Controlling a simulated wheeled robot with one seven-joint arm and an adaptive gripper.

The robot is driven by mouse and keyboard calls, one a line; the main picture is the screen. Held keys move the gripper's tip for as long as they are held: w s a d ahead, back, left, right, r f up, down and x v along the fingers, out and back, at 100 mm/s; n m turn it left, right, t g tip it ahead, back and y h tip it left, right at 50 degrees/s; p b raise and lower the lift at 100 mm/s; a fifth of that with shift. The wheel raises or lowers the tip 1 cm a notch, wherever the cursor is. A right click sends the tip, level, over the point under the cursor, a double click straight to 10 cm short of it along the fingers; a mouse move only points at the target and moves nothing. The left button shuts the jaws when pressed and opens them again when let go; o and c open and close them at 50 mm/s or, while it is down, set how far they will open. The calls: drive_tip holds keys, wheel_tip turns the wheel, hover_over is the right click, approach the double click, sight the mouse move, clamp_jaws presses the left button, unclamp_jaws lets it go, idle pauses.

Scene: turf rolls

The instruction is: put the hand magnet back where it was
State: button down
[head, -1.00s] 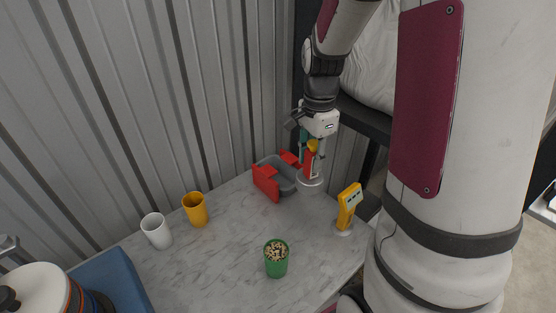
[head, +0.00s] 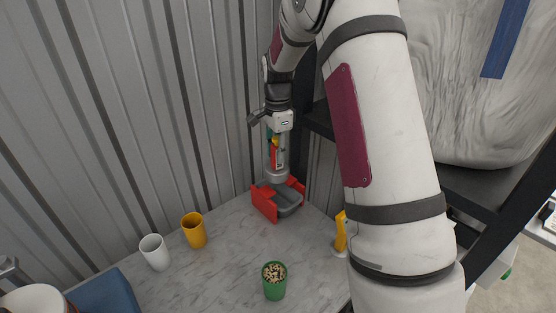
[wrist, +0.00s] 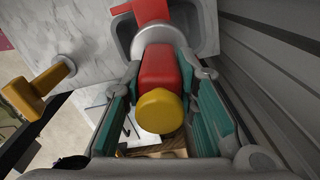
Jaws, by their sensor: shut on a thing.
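My gripper (head: 278,158) is shut on the hand magnet (head: 274,153), which has a red body, a yellow knob and a pale round disc at its lower end. The magnet hangs about upright above the back part of a grey tray with red ends (head: 288,202). In the wrist view the magnet (wrist: 161,72) sits between the teal finger pads of my gripper (wrist: 165,85), its disc over the grey tray (wrist: 208,30). Whether the disc touches the tray is hard to tell.
A yellow handheld device on a round base (head: 341,234) stands at the right, partly hidden by my arm. A green cup of pellets (head: 274,285), an orange cup (head: 194,232) and a white cup (head: 155,253) stand on the marble top. A corrugated wall is close behind.

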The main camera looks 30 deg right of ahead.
drive_tip(key=shift+s+f+p, duration=0.1)
drive_tip(key=shift+f+p, duration=0.2)
drive_tip(key=shift+f, duration=1.25)
drive_tip(key=shift+f, duration=0.15)
drive_tip(key=c, duration=1.3)
unclamp_jaws()
drive_tip(key=shift+f, duration=0.1)
